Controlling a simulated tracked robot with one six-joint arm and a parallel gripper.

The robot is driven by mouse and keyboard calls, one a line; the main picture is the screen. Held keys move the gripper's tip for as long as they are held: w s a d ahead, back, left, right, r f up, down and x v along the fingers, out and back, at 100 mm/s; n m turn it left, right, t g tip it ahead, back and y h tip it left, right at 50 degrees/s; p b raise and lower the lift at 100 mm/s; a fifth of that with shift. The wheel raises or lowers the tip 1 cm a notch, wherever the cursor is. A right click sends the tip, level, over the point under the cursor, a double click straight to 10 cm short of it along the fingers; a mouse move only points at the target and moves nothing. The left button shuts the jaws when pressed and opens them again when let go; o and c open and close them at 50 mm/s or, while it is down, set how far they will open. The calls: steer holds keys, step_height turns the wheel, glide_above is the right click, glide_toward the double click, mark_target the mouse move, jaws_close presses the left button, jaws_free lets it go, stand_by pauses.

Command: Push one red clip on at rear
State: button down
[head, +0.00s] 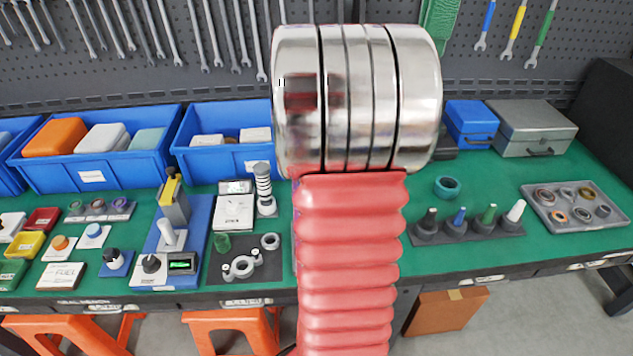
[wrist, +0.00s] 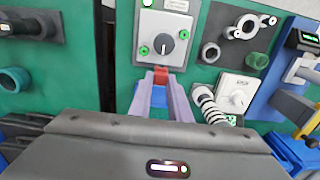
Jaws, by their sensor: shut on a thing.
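My gripper (wrist: 161,79) shows in the wrist view, its two purple-grey fingers shut on a small red clip (wrist: 161,74). A blue piece (wrist: 158,99) shows between the fingers behind the clip. The clip is at the lower edge of a white plate (wrist: 181,20) with a round grey dial (wrist: 167,42). I cannot tell whether clip and plate touch. In the head view, my arm hides the plate, the gripper and the red clip.
A striped column (wrist: 208,103) stands right of my fingers, beside a white box (wrist: 237,92). A grey fitting (wrist: 246,26) lies on a black plate further right. A teal ring (wrist: 14,79) lies at left. Blue bins (head: 222,160) line the bench's back.

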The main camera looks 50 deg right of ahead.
steer(key=shift+f, duration=2.7)
steer(key=shift+a+f, duration=0.1)
steer(key=shift+f, duration=1.45)
stand_by(0.8)
steer(key=c, duration=1.6)
jaws_free()
steer(key=shift+o, duration=0.2)
steer(key=shift+s+r, duration=0.1)
steer(key=shift+r, duration=3.4)
